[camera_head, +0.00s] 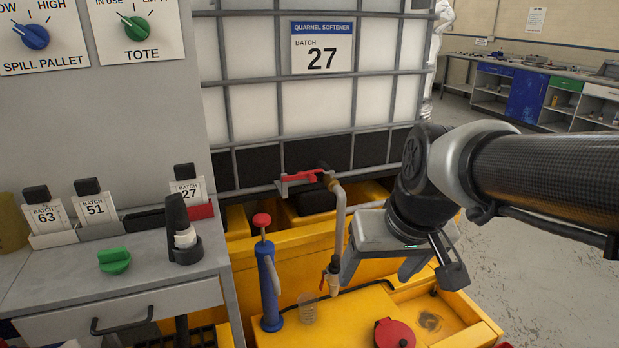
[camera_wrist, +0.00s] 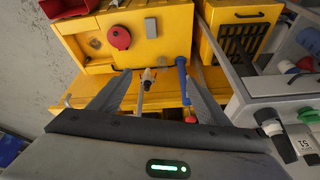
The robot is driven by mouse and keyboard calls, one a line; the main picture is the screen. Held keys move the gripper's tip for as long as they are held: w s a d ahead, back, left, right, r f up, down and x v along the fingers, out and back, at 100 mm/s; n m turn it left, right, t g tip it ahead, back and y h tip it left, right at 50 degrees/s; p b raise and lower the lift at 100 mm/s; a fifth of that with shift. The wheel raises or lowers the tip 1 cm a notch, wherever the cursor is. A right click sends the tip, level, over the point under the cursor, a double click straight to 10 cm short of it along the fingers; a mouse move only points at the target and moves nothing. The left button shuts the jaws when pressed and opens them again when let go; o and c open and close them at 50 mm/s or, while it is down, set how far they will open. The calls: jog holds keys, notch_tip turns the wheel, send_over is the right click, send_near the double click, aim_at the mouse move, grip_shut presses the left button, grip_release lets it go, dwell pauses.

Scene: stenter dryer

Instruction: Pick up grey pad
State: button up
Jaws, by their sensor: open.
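The other is a darker grey-brown patch (camera_head: 430,321) in the recess at the front right, seen in the wrist view (camera_wrist: 95,43) as a small diamond. My gripper (camera_head: 402,275) is open and empty above the pallet, apart from both patches. In the wrist view its fingers (camera_wrist: 161,74) point towards the pallet, with the tap nozzle between them.
The blue pump (camera_head: 269,285), the tap pipe (camera_head: 339,230) and its nozzle (camera_head: 333,279) stand close left of my gripper. A red round cap (camera_head: 394,335) sits at the pallet's front. The tote (camera_head: 270,100) rises behind. A grey bench (camera_head: 140,272) is at left; open floor is at right.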

jog(key=w+a+f+n+g+p, duration=0.1)
jog(key=w+f+g+p, duration=0.15)
jog(key=w+f, duration=1.45)
jog(key=shift+n+g+h, duration=0.5)
jog(key=shift+n+g, duration=0.2)
jog(key=shift+g, duration=0.15)
jog(key=f+b, duration=0.1)
jog(key=f, duration=1)
jog(key=d+f+b, duration=0.1)
jog(key=f, duration=1)
jog(key=w+d+f, duration=0.1)
jog(key=f, duration=1)
jog(key=shift+f+b, duration=0.15)
jog(key=shift+b, duration=0.25)
jog(key=shift+s+d+f+b, duration=0.15)
jog(key=shift+f+b, duration=0.25)
jog(key=shift+f, duration=1.1)
jog(key=shift+s+f+b, duration=0.15)
jog(key=shift+f+b, duration=0.25)
jog(key=shift+f, duration=1.05)
jog(key=shift+c, duration=0.2)
jog(key=c, duration=1.1)
